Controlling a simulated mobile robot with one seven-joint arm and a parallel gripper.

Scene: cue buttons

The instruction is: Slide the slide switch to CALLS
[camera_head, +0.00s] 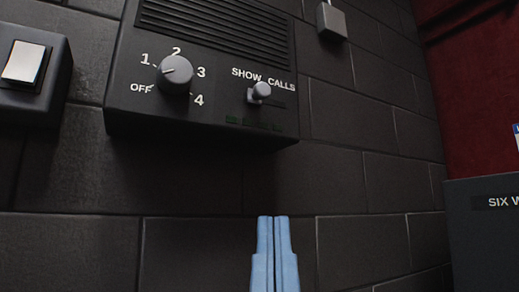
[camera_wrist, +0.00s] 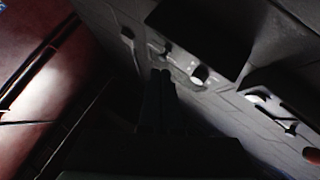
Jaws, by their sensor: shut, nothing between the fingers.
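The slide switch (camera_head: 259,92) is a small grey knob in a dark slot on the black wall panel (camera_head: 215,120). Its labels read SHOW on the left and CALLS (camera_head: 281,83) on the right. The knob sits toward the left, SHOW end of the slot, and the slot shows empty to its right. My gripper (camera_head: 273,218) is shut and empty, its pale blue fingers pointing up, below the panel and apart from the switch. In the wrist view the fingers (camera_wrist: 161,73) are dark, and the scene is too dim to identify the switch surely.
A rotary knob (camera_head: 175,74) marked OFF and 1 to 4 is left of the switch on the same panel. A white rocker switch (camera_head: 24,62) is at far left. A grey box (camera_head: 332,22) hangs at upper right. A dark sign box (camera_head: 490,225) stands at right.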

